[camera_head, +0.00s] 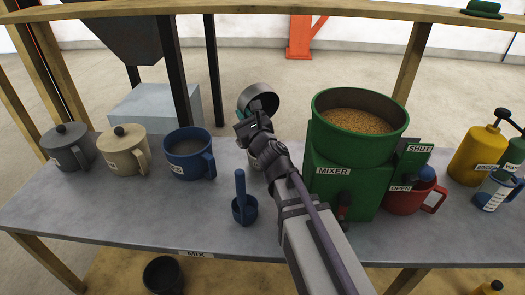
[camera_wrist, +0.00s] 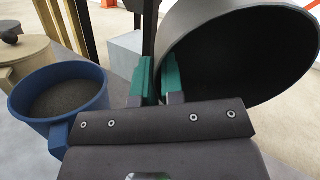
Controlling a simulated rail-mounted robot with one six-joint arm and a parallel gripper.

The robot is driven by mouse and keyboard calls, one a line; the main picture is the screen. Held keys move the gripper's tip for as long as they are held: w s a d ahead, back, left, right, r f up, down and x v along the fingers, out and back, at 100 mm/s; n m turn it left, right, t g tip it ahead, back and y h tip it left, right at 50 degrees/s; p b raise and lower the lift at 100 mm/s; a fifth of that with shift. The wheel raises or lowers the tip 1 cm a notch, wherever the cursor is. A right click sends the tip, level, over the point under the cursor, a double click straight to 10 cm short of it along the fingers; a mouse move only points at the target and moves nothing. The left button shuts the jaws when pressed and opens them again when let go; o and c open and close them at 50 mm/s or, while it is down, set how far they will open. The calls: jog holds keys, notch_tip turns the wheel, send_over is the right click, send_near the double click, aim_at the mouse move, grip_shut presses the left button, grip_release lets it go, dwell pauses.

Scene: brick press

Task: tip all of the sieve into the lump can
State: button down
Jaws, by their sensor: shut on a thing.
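My gripper (camera_head: 252,124) is above the table between the blue mug and the mixer. Its green fingers (camera_wrist: 160,80) are shut at the edge of a dark grey round vessel, which I take to be the sieve (camera_head: 259,94). In the wrist view the sieve (camera_wrist: 235,45) is large at the right, tilted, with its dark inside facing the camera. I see no lumps in it, but the inside is too dark to be sure.
The blue mug (camera_head: 188,155) holds grey powder. A beige lidded pot (camera_head: 124,153) and a grey one (camera_head: 68,149) stand left. A blue scoop (camera_head: 244,207) is in front. The green mixer (camera_head: 345,180), full of grain, and a red mug (camera_head: 405,198) stand right. A black bucket (camera_head: 163,274) is below.

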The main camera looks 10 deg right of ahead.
jog(key=shift+s+d+t+b, duration=0.1)
jog(key=shift+s+t+b, duration=0.15)
jog(key=shift+b, duration=0.45)
jog(key=shift+s+d+f+t+y+b, duration=0.15)
jog(key=shift+f+t+b, duration=0.35)
jog(key=shift+b, duration=0.55)
jog(key=shift+s+a+f+t+y+b, duration=0.15)
jog(key=shift+f+t+y+b, duration=0.2)
jog(key=shift+b, duration=0.65)
jog(key=shift+t, duration=0.3)
